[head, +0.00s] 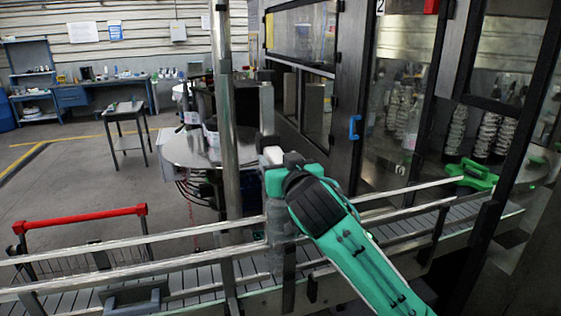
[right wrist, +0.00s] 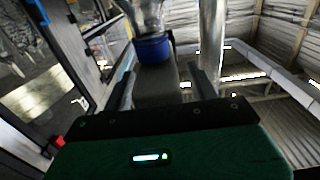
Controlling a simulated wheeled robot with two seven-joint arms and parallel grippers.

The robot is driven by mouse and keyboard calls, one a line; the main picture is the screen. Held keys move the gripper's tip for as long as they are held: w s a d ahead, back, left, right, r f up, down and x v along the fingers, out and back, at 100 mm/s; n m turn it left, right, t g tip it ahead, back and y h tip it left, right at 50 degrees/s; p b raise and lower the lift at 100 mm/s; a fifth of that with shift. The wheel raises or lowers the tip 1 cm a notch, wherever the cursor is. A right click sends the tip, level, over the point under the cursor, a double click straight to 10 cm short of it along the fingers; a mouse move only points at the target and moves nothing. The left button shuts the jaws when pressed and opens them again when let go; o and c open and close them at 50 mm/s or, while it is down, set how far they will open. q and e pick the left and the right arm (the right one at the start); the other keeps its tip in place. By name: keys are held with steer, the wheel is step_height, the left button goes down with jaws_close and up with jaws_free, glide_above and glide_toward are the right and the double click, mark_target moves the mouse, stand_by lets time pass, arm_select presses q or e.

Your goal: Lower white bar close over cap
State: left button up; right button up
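My right gripper (head: 273,158) is over the conveyor in the head view, mostly hidden behind my green and black wrist. A white bar (head: 272,155) shows at its tip. A blue cap (right wrist: 152,48) on a clear bottle (right wrist: 145,14) shows just beyond the bar's far end. Whether bar and cap touch cannot be told. The bottle is hidden in the head view. My left gripper is not in view.
A slatted conveyor (head: 400,228) with metal rails runs across the front. A steel post (head: 224,120) stands left of my gripper, by a round table (head: 190,150). A glazed machine cabinet (head: 395,120) stands at right. A red-handled cart (head: 85,217) is at left.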

steer(key=shift+s+f, duration=0.1)
steer(key=shift+s, duration=0.2)
steer(key=b+v, duration=0.5)
steer(key=v, duration=0.8)
steer(key=shift+d, duration=0.1)
